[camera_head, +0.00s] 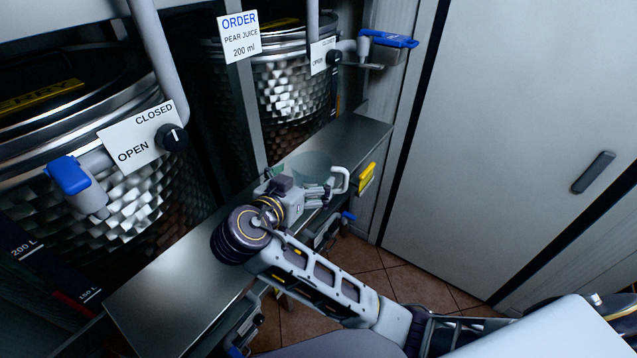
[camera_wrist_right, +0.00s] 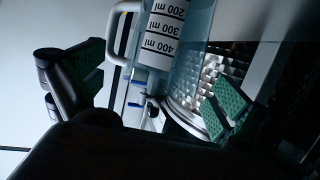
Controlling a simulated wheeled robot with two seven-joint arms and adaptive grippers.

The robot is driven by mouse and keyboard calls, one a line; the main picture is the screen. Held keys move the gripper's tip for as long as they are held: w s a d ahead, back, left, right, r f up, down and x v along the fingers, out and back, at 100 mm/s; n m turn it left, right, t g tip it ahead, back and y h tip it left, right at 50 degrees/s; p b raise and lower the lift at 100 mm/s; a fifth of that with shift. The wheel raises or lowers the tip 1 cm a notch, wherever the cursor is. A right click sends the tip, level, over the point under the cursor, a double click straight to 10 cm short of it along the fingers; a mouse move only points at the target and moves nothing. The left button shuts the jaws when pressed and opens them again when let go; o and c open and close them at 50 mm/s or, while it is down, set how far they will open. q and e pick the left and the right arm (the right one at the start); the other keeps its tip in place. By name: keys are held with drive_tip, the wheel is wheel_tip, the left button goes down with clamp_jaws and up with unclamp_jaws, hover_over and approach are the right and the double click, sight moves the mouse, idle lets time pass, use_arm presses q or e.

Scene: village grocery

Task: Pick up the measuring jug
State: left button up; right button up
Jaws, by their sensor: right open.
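The measuring jug (camera_head: 314,163) is clear and bluish with a white handle, and stands on the metal shelf at the far right part. My right gripper (camera_head: 305,190) is in front of it and hides its lower part. In the right wrist view the jug (camera_wrist_right: 190,45) shows its white scale strip, with 200, 300 and 400 ml marks, and its handle at left. There the right gripper (camera_wrist_right: 160,88) is open, its green-padded fingers wide apart, the jug showing in the gap between them. I cannot tell whether a finger touches it. My left gripper is not in view.
The metal shelf (camera_head: 170,300) is bare at the near left. Two steel tanks (camera_head: 150,205) (camera_head: 290,95) with blue-handled taps stand behind it. An order card (camera_head: 239,37) reads pear juice, 200 ml. A yellow object (camera_head: 366,179) is at the shelf's right end, beside a grey door (camera_head: 500,130).

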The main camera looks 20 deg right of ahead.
sight(320, 166)
drive_tip(key=shift+b+x, duration=0.45)
drive_tip(key=shift+x, duration=1.95)
drive_tip(key=shift+w+a, duration=0.1)
drive_tip(key=shift+c, duration=0.4)
drive_tip(key=c, duration=1)
